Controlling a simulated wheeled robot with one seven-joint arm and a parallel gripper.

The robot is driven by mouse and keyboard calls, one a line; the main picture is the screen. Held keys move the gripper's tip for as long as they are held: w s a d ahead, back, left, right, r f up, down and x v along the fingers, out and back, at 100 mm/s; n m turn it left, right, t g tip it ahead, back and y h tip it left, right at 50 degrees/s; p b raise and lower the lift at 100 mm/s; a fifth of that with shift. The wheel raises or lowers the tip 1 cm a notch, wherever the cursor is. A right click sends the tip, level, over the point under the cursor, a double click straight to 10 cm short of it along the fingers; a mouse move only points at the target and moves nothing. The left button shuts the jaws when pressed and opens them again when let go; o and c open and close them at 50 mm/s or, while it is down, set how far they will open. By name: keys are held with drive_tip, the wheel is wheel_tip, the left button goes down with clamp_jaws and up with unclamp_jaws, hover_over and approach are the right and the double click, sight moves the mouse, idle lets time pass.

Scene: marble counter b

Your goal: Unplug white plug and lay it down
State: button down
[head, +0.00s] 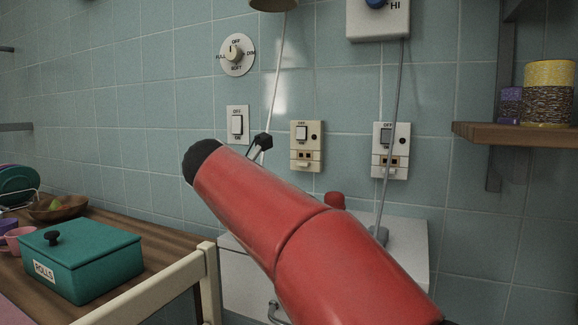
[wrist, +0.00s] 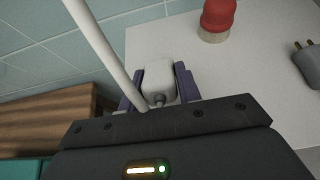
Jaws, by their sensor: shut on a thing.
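In the wrist view, my gripper (wrist: 158,88) has its purple fingers closed on both sides of the white plug (wrist: 158,72). A pale cord (wrist: 100,45) runs from near it to the upper left. The plug is over a white top surface (wrist: 260,60); I cannot tell whether it touches. In the head view, my red arm hides the plug and most of my gripper. The pale cord (head: 278,70) hangs from above and goes behind my arm. The left wall socket (head: 306,146) and the right wall socket (head: 391,150) both show no plug in them.
A grey plug (wrist: 308,66) with bare pins lies on the white surface at the right; its grey cord (head: 394,110) hangs from the "HI" box (head: 378,18). A red-topped object (wrist: 218,20) stands at the back. A green "ROLLS" box (head: 82,262) is on the wooden counter.

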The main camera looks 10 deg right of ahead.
drive_tip(key=shift+f+b, duration=0.75)
drive_tip(key=shift+f, duration=0.7)
idle(0.5)
drive_tip(key=c, duration=0.9)
unclamp_jaws()
